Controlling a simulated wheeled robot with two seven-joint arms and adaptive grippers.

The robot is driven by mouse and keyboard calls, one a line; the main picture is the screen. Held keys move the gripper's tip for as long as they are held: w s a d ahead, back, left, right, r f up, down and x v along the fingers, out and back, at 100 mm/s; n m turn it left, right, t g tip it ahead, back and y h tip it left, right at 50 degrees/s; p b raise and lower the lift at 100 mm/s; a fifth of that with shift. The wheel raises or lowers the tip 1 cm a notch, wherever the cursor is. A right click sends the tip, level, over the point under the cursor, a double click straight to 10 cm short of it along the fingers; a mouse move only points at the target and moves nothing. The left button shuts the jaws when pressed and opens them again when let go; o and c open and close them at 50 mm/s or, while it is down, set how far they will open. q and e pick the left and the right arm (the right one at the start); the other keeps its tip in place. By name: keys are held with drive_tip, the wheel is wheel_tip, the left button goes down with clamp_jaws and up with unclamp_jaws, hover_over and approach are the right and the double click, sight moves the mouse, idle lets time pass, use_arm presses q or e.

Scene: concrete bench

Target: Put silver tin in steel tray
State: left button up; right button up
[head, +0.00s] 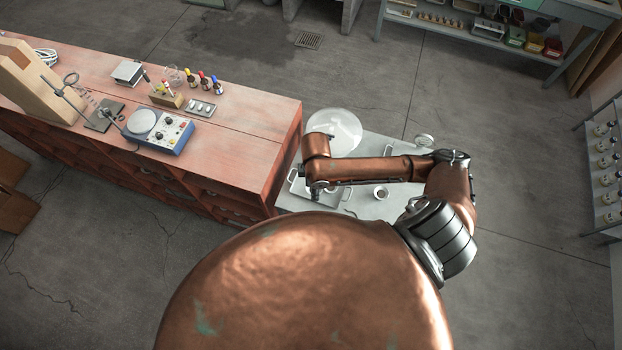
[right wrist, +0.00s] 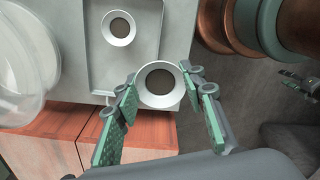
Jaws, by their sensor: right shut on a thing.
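In the right wrist view, my right gripper (right wrist: 163,84) is shut on a silver tin (right wrist: 145,98), a small round pale-rimmed tin with a dark inside. The steel tray (right wrist: 151,52) is below and beyond it, grey and rectangular with a raised rim. A similar round tin (right wrist: 106,37) stands inside the tray. What seems to be my left gripper (right wrist: 296,82) shows small and dark at the wrist view's right.
A large clear round dish (head: 338,128) is behind the tray. A small round cup (head: 380,193) and a small round dish (head: 424,141) are on the grey table (head: 408,152). A wooden bench (head: 240,125) with instruments adjoins on the left.

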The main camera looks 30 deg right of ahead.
drive_tip(key=w+f, duration=0.2)
drive_tip(key=w, duration=0.1)
drive_tip(key=w+d+f, duration=0.1)
drive_tip(key=w+f, duration=0.1)
drive_tip(key=f, duration=0.1)
drive_tip(key=w+d+f, duration=0.1)
drive_tip(key=w+f, duration=0.1)
drive_tip(key=w, duration=0.1)
drive_tip(key=shift+w+d+f, duration=0.25)
drive_tip(key=shift+w+f, duration=0.05)
drive_tip(key=shift+f, duration=1.6)
drive_tip(key=shift+f, duration=0.1)
drive_tip(key=o, duration=1.1)
drive_tip(key=shift+o, duration=0.2)
wheel_tip(320, 180, up, 12)
drive_tip(key=shift+r, duration=0.2)
